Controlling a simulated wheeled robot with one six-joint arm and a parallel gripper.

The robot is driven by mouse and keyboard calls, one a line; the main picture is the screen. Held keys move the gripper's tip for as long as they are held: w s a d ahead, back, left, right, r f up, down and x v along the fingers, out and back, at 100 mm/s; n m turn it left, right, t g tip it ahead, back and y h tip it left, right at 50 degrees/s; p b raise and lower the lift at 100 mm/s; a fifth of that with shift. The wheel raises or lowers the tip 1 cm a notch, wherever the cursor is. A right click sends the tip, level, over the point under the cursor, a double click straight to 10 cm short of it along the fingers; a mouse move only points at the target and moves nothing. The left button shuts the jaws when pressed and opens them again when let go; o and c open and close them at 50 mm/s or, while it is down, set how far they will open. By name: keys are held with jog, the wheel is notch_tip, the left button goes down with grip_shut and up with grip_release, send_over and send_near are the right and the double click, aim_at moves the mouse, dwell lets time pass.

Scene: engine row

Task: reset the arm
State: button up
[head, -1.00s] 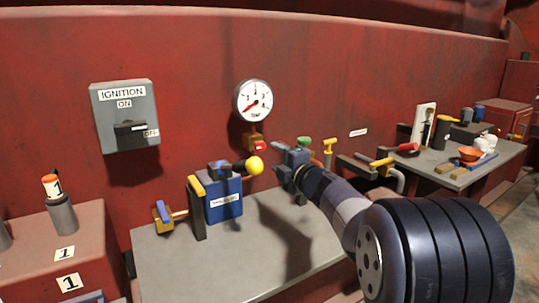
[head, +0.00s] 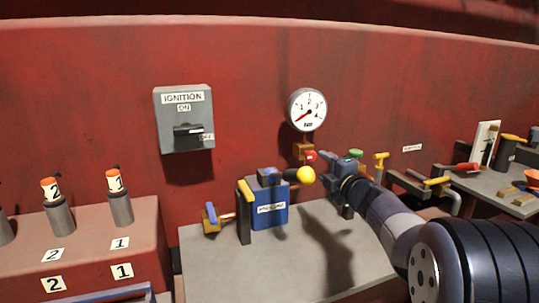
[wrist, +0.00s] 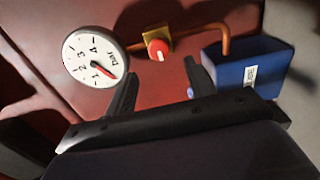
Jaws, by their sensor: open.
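My gripper (head: 345,165) is at the end of my dark arm, raised above the grey bench and to the right of the blue box's yellow ball knob (head: 306,175). In the wrist view my gripper (wrist: 160,88) shows two dark fingers spread apart with nothing between them. Beyond the fingers are the round white gauge (wrist: 95,57), a red button on a yellow block (wrist: 158,48) and the blue box (wrist: 247,70). Part of the bench is hidden behind my arm.
The ignition switch (head: 184,119) is on the red wall. Orange-topped cylinders (head: 120,203) stand on a red block at left. A yellow-topped valve (head: 381,163) and a red-handled lever (head: 463,168) are at right. The grey bench (head: 235,275) has bare room in front.

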aim_at(311, 157)
jog(key=x, duration=0.6)
jog(key=shift+w+a, duration=0.1)
jog(key=shift+w, duration=0.15)
jog(key=shift+s, duration=0.15)
